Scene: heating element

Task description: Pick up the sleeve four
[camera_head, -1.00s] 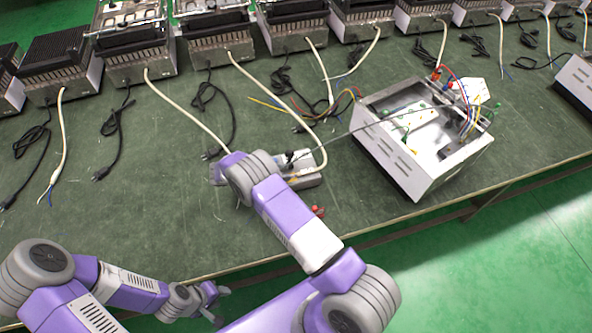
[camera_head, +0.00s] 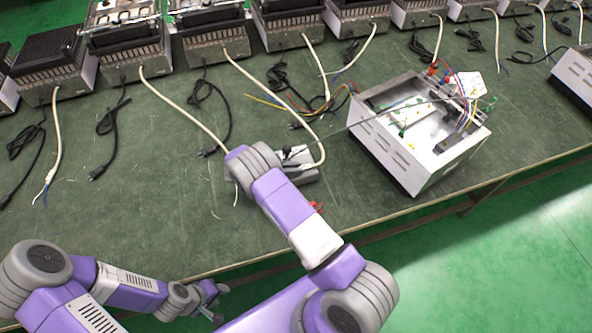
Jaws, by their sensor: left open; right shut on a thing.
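Small red pieces (camera_head: 317,207), possibly sleeves, lie on the table beside my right forearm, which partly hides them. They are too small to tell which is sleeve four. My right gripper (camera_head: 235,186) is mostly hidden behind its own wrist, low over the green table. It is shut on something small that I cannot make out. My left gripper (camera_head: 207,300) is open and empty, at the lower left in front of the table edge.
A grey block (camera_head: 302,173) with a cream cable sits right of my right wrist. An open metal heater box (camera_head: 395,165) with coloured wires stands further right. Heater units (camera_head: 205,48) and cables line the back. The left table surface (camera_head: 150,200) is mostly clear.

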